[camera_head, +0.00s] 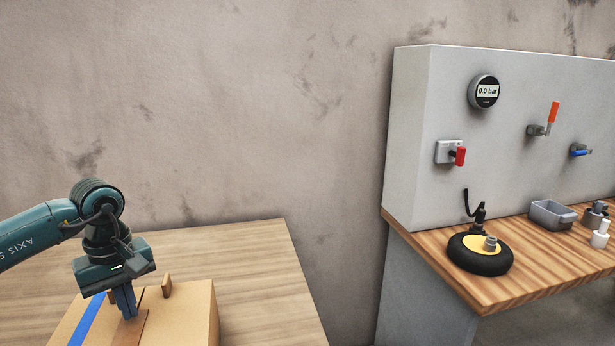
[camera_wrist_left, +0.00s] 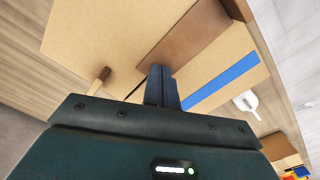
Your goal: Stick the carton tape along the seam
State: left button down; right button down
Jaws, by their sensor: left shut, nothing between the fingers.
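A cardboard carton (camera_head: 195,312) stands on the wooden table at the lower left, partly cut off by the frame. It also shows in the wrist view (camera_wrist_left: 110,35). A brown strip (camera_head: 133,330) runs along its top; in the wrist view the strip (camera_wrist_left: 190,38) crosses the carton towards my fingers. A blue strip (camera_head: 86,318) lies on the carton to the left of it, also in the wrist view (camera_wrist_left: 222,80). I cannot tell which strip is the carton tape. My left gripper (camera_head: 128,310) is shut and empty, pointing down at the brown strip; contact is unclear.
A small wooden piece (camera_head: 167,286) stands up at the carton's back edge, close to my gripper. The table (camera_head: 265,270) is clear to the right. A separate workbench (camera_head: 465,285) with a wheel (camera_head: 480,262) and a grey bin (camera_head: 551,215) stands farther right.

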pick_arm(q)
jog(key=shift+f+b, duration=0.35)
jog(key=shift+f, duration=0.3)
dwell(0.4)
jog(key=shift+r+p, duration=2.1)
jog(key=shift+r, duration=1)
